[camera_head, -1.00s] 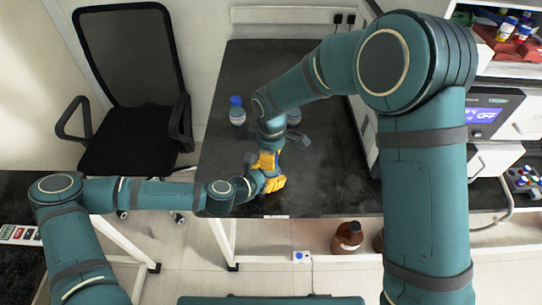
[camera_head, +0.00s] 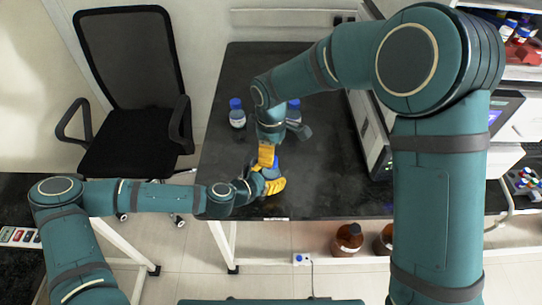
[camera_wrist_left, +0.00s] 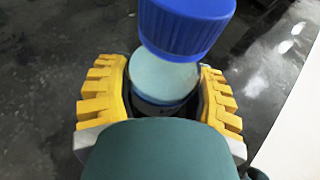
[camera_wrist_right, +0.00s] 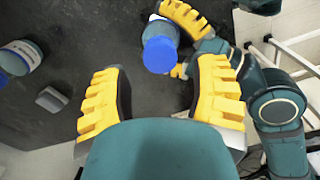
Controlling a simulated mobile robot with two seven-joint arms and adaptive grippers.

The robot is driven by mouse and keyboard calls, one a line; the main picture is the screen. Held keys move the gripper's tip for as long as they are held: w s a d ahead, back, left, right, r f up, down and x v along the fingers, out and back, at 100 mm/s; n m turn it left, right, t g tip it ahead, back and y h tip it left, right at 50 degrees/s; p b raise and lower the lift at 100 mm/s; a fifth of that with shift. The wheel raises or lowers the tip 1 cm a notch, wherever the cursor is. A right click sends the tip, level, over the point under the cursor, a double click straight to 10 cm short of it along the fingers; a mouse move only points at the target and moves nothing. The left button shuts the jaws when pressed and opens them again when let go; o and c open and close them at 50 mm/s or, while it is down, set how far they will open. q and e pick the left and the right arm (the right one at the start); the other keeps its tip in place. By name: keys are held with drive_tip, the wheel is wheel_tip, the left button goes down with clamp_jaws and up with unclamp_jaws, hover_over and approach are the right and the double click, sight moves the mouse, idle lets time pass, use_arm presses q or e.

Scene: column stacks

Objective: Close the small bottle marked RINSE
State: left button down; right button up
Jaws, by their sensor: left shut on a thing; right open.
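My left gripper (camera_head: 271,184) is shut on a small bottle (camera_wrist_left: 160,85) at the bench's front part. A ribbed blue cap (camera_wrist_left: 185,25) sits at the bottle's top; it also shows in the right wrist view (camera_wrist_right: 160,54). I cannot tell how tightly it sits. No label on this bottle is readable. My right gripper (camera_wrist_right: 160,100) is open, its two yellow fingers wide apart and empty. It is just above the left gripper, with the cap ahead of it and not touched in the right wrist view.
Two other blue-capped bottles stand farther back on the dark bench (camera_head: 330,180): one at the left (camera_head: 237,114), one partly behind my right arm (camera_head: 293,113). A small grey block (camera_wrist_right: 52,99) lies near one. A black chair (camera_head: 130,130) is left; brown bottles (camera_head: 347,240) stand below.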

sight(271, 171)
drive_tip(key=shift+r, duration=0.3)
drive_tip(key=shift+o, duration=0.4)
drive_tip(key=shift+r+m, duration=0.6)
drive_tip(key=shift+r, duration=1.2)
drive_tip(key=shift+f, duration=4.1)
drive_tip(key=shift+c, duration=0.2)
